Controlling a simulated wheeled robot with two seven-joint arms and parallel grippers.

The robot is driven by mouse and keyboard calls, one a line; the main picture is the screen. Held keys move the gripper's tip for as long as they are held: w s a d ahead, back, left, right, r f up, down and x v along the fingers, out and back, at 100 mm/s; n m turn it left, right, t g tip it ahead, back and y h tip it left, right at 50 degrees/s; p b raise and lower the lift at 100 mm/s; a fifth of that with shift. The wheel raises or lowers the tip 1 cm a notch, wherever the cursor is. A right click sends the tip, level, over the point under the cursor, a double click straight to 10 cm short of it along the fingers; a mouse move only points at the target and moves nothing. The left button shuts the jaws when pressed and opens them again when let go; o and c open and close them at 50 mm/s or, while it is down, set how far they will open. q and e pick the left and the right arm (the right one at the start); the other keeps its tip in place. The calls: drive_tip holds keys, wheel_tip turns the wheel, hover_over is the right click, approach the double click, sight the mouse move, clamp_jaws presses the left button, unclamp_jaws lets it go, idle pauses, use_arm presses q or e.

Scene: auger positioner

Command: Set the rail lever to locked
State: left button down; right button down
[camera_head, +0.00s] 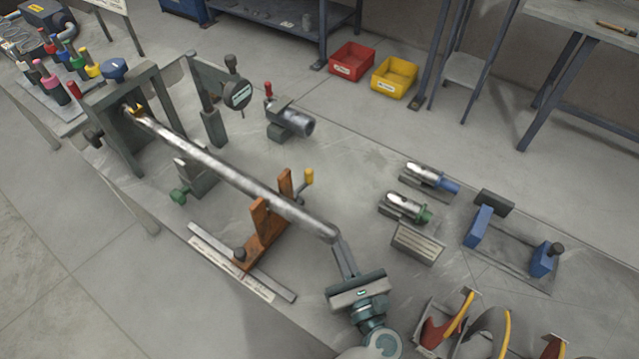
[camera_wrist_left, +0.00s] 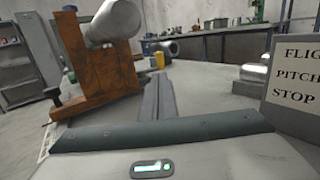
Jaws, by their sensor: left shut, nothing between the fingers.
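A long grey shaft (camera_head: 220,168) runs from the upright frame at the left to the middle of the table. An orange cradle (camera_head: 262,232) supports it and stands on a flat rail (camera_head: 215,250); the cradle is also at left in the left wrist view (camera_wrist_left: 90,70). A dark knob (camera_head: 240,254) sits at the cradle's foot. I cannot read any lever's locked mark. My left gripper (camera_head: 342,246) is shut and empty near the shaft's free end, its fingers (camera_wrist_left: 158,88) pointing away from the wrist. My right gripper is out of view.
A lettered plate (camera_head: 418,243) stands right of my left gripper. Two metal cylinders (camera_head: 432,177) (camera_head: 405,207) and a blue stand (camera_head: 510,243) lie further right. A red-handled clamp (camera_head: 290,120) stands behind the shaft. Red and yellow curved parts (camera_head: 460,325) are at the front right.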

sight(311, 178)
use_arm(q)
drive_tip(key=shift+a, duration=0.1)
idle(0.3)
